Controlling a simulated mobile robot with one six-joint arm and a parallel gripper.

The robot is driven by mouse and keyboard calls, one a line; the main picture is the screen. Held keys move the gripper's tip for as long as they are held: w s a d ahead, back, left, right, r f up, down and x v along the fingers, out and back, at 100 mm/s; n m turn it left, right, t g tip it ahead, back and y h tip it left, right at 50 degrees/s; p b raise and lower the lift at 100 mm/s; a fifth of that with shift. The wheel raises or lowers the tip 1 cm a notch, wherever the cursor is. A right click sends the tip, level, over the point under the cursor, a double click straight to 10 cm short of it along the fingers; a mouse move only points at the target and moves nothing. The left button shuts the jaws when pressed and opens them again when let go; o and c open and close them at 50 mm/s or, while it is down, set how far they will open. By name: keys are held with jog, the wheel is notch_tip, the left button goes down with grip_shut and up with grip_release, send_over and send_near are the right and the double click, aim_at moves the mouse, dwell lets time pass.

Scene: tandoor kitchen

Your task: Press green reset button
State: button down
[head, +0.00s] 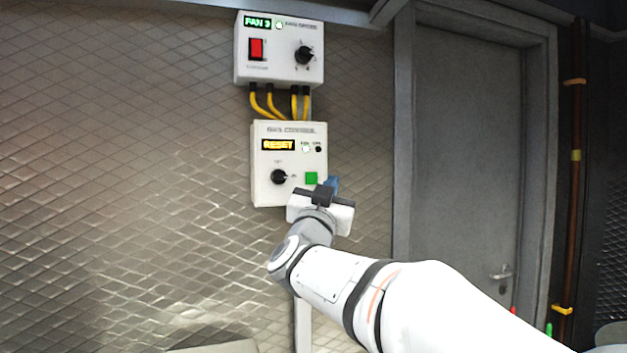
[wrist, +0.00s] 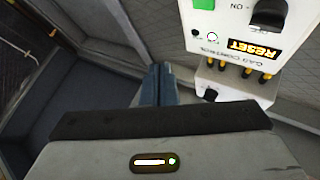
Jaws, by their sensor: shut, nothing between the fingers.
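The green button (head: 311,178) is at the lower right of the white gas control box (head: 295,163) on the wall. In the wrist view the green button (wrist: 204,4) is cut by the top edge, on the upside-down box (wrist: 222,22). The box's display (head: 278,145) reads RESET in orange. My gripper (head: 333,183) is at the box's lower right, its blue fingers just right of the button in the picture. In the wrist view my gripper (wrist: 157,80) is shut and empty, with the fingers pointing left of the box. I see no contact with the button.
A black knob (head: 279,177) sits left of the button. A fan control box (head: 280,72) with a red switch (head: 256,49) hangs above, joined by yellow cables (head: 268,103). A grey door (head: 465,150) is to the right. Quilted metal wall (head: 130,170) lies clear to the left.

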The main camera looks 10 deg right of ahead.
aim_at(314, 183)
jog(key=shift+w+a+p, duration=0.3)
jog(key=shift+w+p, duration=0.3)
jog(key=shift+w, duration=0.85)
jog(key=shift+w+a+p, duration=0.25)
jog(key=shift+w+p, duration=0.4)
jog(key=shift+w, duration=0.8)
jog(key=shift+w+a+p, duration=0.3)
jog(key=shift+w+p, duration=0.3)
jog(key=shift+w, duration=0.85)
jog(key=shift+w, duration=0.1)
jog(key=shift+w+a, duration=0.1)
jog(key=shift+w, duration=0.1)
